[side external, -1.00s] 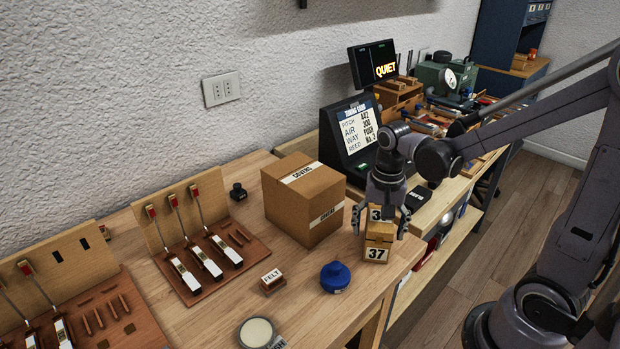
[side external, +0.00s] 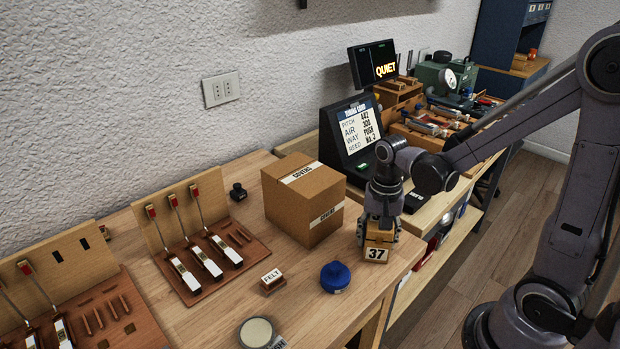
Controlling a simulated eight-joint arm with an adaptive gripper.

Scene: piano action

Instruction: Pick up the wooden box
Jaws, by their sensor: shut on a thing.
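A small wooden box (side external: 377,254) with the number 37 on its front stands upright near the right end of the workbench, just right of the cardboard carton. My gripper (side external: 378,232) points down over it, with one finger on each side. The gripper is shut on the box.
The cardboard carton (side external: 303,200) stands close on the left. A blue round container (side external: 335,277), a felt block (side external: 272,282) and a round tin (side external: 257,333) lie in front. Key-action models (side external: 200,255) fill the left. A display stand (side external: 350,140) is behind.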

